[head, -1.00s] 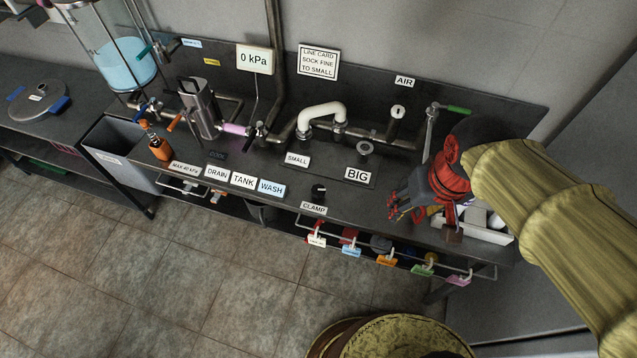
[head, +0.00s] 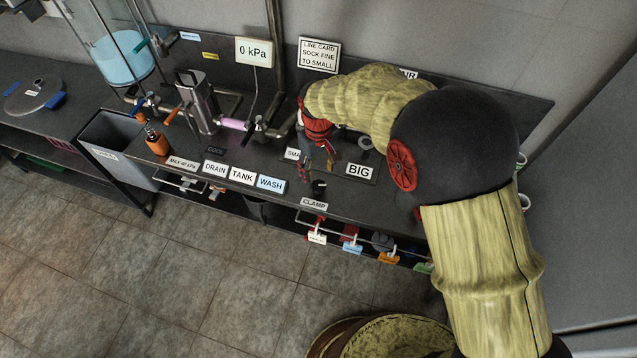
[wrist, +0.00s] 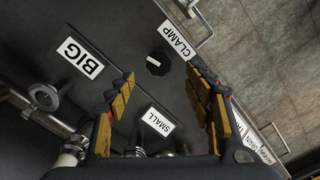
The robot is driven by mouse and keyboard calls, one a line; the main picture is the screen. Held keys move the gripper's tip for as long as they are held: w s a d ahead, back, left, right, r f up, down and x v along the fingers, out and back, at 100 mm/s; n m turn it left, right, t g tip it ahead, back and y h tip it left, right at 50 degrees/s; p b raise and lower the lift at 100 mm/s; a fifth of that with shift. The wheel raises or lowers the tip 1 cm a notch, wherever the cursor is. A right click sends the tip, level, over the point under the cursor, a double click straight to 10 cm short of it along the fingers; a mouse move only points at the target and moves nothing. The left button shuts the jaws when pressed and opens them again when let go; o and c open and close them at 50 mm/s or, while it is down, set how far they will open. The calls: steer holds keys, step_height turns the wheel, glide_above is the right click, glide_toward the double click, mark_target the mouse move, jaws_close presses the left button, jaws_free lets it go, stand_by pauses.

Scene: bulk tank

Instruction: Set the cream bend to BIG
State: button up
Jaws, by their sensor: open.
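The cream bend is hidden behind my arm and gripper in the head view. In the wrist view I cannot make it out surely; a pale and steel fitting (wrist: 70,155) shows at the lower left. My gripper (head: 318,170) is open, pointing down over the bench between the SMALL and BIG labels; its two fingers (wrist: 160,80) are apart with nothing held. The BIG label (head: 359,171) and the steel BIG port (head: 365,143) are right of it. The SMALL label (wrist: 157,122) shows between the fingers. The black clamp knob (wrist: 158,63) sits by the CLAMP label (head: 314,204).
A line card (head: 319,55) on the wall reads sock fine to SMALL. The gauge (head: 253,51) reads 0 kPa. Hanging tags (head: 351,247) line the front rail. An orange bottle (head: 157,142) stands at left. My arm covers the bench's right side.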

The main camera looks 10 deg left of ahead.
mark_target(319, 185)
step_height(319, 185, down, 7)
steer(key=shift+f+b, duration=0.15)
steer(key=shift+b, duration=0.9)
steer(key=shift+c, duration=0.6)
jaws_close()
